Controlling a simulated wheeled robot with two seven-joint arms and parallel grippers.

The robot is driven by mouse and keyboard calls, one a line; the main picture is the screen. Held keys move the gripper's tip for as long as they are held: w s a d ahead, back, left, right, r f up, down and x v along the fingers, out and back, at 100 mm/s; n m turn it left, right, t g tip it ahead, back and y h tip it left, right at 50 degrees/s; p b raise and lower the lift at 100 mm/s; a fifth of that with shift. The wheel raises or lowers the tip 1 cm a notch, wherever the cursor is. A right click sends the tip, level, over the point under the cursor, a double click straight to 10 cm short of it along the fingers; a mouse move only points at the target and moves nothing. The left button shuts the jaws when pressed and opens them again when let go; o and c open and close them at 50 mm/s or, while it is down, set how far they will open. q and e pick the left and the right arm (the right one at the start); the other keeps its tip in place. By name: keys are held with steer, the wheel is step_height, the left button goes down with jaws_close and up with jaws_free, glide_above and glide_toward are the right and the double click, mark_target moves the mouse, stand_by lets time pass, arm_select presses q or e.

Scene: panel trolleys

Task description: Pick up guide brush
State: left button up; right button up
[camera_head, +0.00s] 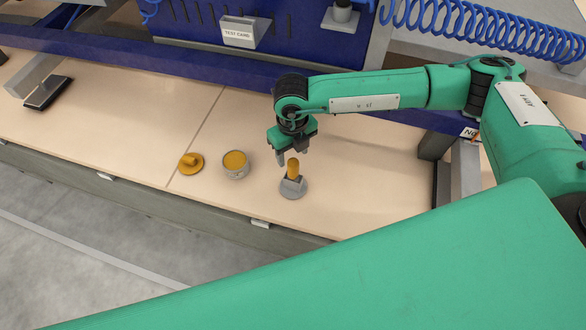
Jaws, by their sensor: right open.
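The guide brush (293,170), seen as an upright orange handle, stands in a grey round holder (293,189) on the beige tabletop. My right gripper (293,154) points down just above and behind the handle, its jaws open and empty. I cannot tell whether a finger touches the handle. My left gripper does not show.
A round tin with an orange top (235,164) and an orange lid-like disc with a knob (190,163) stand to the left. A blue panel with a test card holder (239,32) rises behind. The beige tabletop (110,120) between is clear.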

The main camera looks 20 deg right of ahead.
mark_target(293, 161)
steer(key=shift+f, duration=0.7)
steer(key=shift+f+p, duration=0.25)
steer(key=shift+p, duration=0.05)
step_height(293, 161, down, 4)
steer(key=shift+s+d+f+p, duration=0.1)
steer(key=shift+s+f+p, duration=0.05)
steer(key=shift+p, duration=0.75)
steer(key=shift+f, duration=0.25)
steer(key=c, duration=1.1)
steer(key=shift+o, duration=0.2)
steer(key=shift+r, duration=0.1)
step_height(293, 161, up, 20)
steer(key=b, duration=0.4)
steer(key=shift+b, duration=0.3)
